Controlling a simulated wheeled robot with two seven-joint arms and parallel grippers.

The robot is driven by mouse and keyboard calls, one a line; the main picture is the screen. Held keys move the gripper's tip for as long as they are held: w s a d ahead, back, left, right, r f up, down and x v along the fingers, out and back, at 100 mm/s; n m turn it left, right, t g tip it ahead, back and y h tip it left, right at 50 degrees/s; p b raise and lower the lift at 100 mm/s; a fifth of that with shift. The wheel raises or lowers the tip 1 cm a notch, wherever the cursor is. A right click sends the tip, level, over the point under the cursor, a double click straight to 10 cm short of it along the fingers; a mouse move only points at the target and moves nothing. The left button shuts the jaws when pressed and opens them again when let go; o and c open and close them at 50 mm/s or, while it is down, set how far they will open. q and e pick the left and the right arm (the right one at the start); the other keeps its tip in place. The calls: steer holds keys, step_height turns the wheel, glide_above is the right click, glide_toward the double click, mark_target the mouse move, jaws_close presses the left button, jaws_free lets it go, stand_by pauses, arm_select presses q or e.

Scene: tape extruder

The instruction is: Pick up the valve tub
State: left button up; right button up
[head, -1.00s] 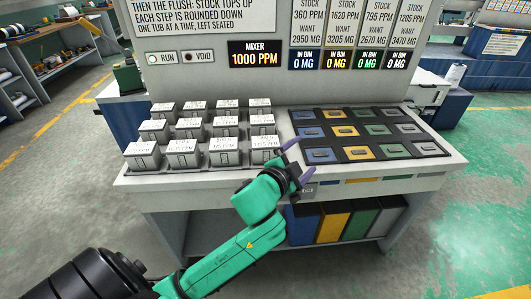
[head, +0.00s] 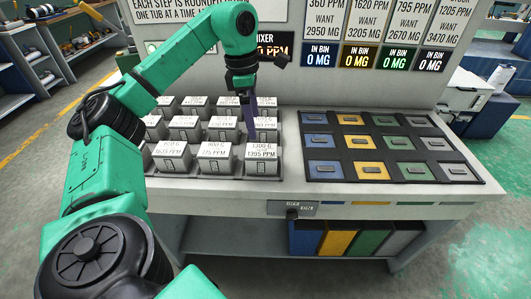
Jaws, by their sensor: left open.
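Several white-grey tubs with printed lids stand in rows on the left of the bench. I cannot read the word valve on any of them, so I cannot tell which is the valve tub. The front row's right tub (head: 262,160) reads about 1395 PPM; beside it are a middle tub (head: 215,158) and a left tub (head: 172,158). My left gripper (head: 251,132) points down over the right end of the rows, its purple fingers open and close above the front right tub. It holds nothing visible. My arm hides some back tubs. My right gripper is out of view.
A dark tray (head: 388,175) with blue, yellow, green and grey lidded compartments lies right of the tubs. An off/on switch (head: 293,213) is on the bench front. Coloured bins (head: 340,240) stand below. A sign panel (head: 330,85) rises behind.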

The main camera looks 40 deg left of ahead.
mark_target(260, 150)
arm_select(q)
steer(key=f, duration=0.4)
steer(key=d+f, duration=0.1)
steer(key=f, duration=0.3)
steer(key=w+f, duration=0.1)
steer(key=f, duration=0.4)
steer(key=shift+w+d+b, duration=0.1)
steer(key=shift+d+b, duration=0.15)
steer(key=shift+b, duration=0.1)
steer(key=shift+f, duration=0.2)
jaws_close()
